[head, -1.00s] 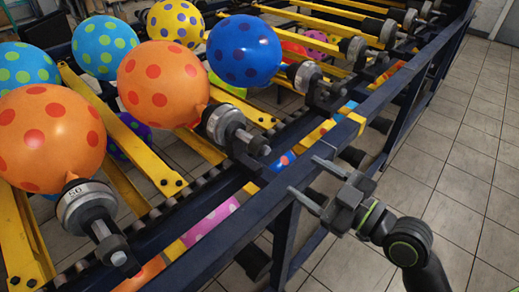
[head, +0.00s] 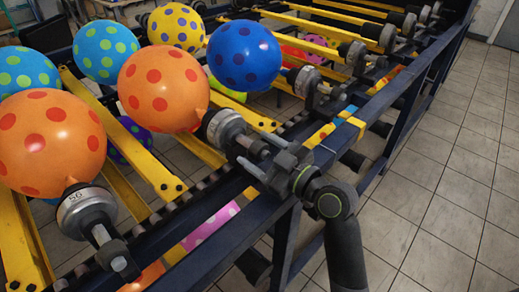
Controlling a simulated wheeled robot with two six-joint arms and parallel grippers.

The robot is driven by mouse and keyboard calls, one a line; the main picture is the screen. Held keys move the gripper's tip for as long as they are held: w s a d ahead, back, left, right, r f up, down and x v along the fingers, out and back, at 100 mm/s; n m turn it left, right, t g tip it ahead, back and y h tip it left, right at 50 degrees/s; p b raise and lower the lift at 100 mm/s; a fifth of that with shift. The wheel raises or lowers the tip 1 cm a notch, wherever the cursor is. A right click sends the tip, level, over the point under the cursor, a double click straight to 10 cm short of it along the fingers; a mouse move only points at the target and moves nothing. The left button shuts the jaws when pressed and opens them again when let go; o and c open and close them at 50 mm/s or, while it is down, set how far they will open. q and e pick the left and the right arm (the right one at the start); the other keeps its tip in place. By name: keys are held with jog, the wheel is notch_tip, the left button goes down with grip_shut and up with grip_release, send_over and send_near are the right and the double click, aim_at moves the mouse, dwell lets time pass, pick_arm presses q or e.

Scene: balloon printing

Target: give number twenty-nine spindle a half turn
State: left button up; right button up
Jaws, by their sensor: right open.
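A spindle with a grey collar (head: 225,128) carries an orange balloon with red dots (head: 160,86); I cannot read a number on this collar. My right gripper (head: 246,155) is open at the outer end of this spindle, its fingers pointing left toward the shaft end. Whether the fingers touch the shaft I cannot tell. My left gripper is not in view.
A dark blue rail (head: 225,198) runs diagonally below the spindles. A farther spindle (head: 303,80) holds a blue dotted balloon (head: 244,53). Yellow bars (head: 150,160) cross the frame between spindles. Tiled floor (head: 440,200) lies open on the right.

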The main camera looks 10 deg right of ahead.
jog(key=c, duration=1)
